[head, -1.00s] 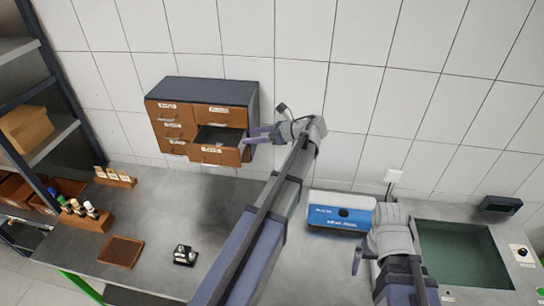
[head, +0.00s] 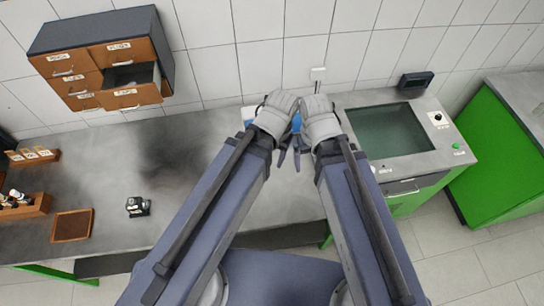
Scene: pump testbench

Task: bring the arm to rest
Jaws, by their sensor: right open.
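Both my arms reach forward from the bottom of the head view, and their wrists sit side by side near the middle. My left gripper (head: 281,155) is just beyond the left wrist; its fingers are small and partly hidden, so I cannot tell its opening. My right gripper (head: 298,158) is right beside it, with its dark fingers apart and nothing seen between them. A blue and white box (head: 249,115) stands behind the wrists and is mostly hidden by them.
A brown drawer cabinet (head: 95,33) hangs at the upper left with one drawer (head: 133,95) pulled out. A small dark device (head: 138,206) and a brown tray (head: 72,225) lie on the grey bench (head: 190,160). A sunken basin (head: 390,130) is at the right.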

